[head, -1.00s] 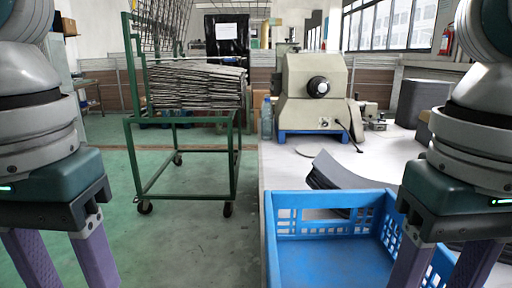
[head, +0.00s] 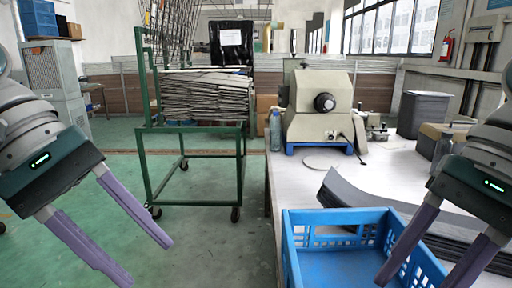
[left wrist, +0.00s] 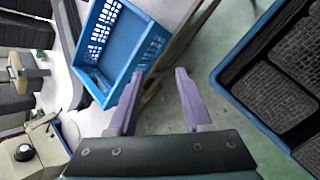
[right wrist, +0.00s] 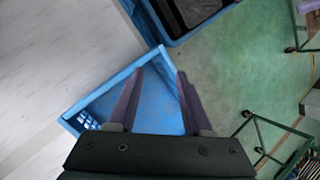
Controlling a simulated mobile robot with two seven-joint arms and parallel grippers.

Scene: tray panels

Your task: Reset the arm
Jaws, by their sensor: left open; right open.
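My left gripper (head: 148,262) is open and empty, with purple fingers, over the green floor at the lower left of the head view. It also shows in the left wrist view (left wrist: 160,73). My right gripper (head: 416,284) is open, and its fingers overlap the right side of the blue crate (head: 335,216) in the head view. In the right wrist view, its open fingers (right wrist: 160,73) appear in front of the crate (right wrist: 95,95). No object shows between either pair of fingers. The visible part of the crate's inside looks empty.
Dark curved panels (head: 400,207) lie on the white table (head: 385,160) behind the crate. A beige machine (head: 318,110) and a bottle (head: 275,130) stand farther back. A green cart (head: 195,132) carries stacked grey sheets. A blue-edged bin (left wrist: 243,55) holds grey textured pieces.

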